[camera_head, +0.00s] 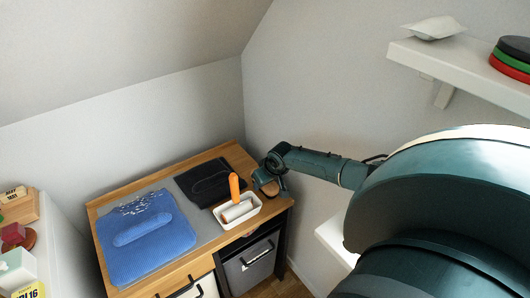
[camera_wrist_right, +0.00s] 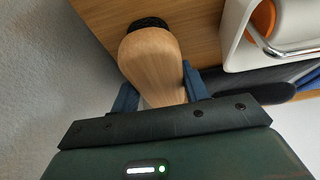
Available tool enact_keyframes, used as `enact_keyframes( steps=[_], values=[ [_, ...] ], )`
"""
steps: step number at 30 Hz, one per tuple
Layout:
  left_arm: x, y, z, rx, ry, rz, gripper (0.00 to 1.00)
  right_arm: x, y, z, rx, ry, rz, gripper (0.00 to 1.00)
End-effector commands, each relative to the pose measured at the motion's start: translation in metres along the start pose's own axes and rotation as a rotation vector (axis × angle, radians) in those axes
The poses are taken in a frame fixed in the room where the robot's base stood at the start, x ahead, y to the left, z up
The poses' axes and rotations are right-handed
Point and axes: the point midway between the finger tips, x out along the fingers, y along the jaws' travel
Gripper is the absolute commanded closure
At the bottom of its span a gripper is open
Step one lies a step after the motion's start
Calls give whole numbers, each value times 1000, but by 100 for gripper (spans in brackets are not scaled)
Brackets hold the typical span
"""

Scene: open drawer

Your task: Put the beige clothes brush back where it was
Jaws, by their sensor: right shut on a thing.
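The beige clothes brush (camera_wrist_right: 150,62) has a smooth wooden body with dark bristles at its far end, seen in the right wrist view. My right gripper (camera_wrist_right: 160,92) is shut on it, one blue finger on each side. In the head view my right gripper (camera_head: 266,181) is at the right back corner of the wooden table, just right of the white tray. The brush is mostly hidden there by the gripper. From these views I cannot tell whether the brush touches the tabletop. My left gripper is not in view.
A white tray (camera_head: 221,221) holds a roller with an orange handle (camera_head: 234,187). A dark folded cloth (camera_head: 203,184) and a blue garment (camera_head: 170,243) with pale bits lie on the table. A wall shelf (camera_head: 455,66) is at upper right. A grey bin (camera_head: 247,266) sits below the tabletop.

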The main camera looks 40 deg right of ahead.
Motion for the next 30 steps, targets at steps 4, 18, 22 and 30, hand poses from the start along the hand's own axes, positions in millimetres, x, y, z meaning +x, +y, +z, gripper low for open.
enact_keyframes(
  steps=[4, 18, 22, 30],
  values=[
    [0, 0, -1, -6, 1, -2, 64, -1, 0, -1, 0, 1, 0, 73],
    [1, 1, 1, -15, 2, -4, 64, 2, 0, 1, 0, 0, 1, 33],
    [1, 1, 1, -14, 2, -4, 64, 2, 0, 1, 1, 0, 1, 33],
    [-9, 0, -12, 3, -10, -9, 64, -16, 0, -2, 1, -2, 1, 33]
  ],
)
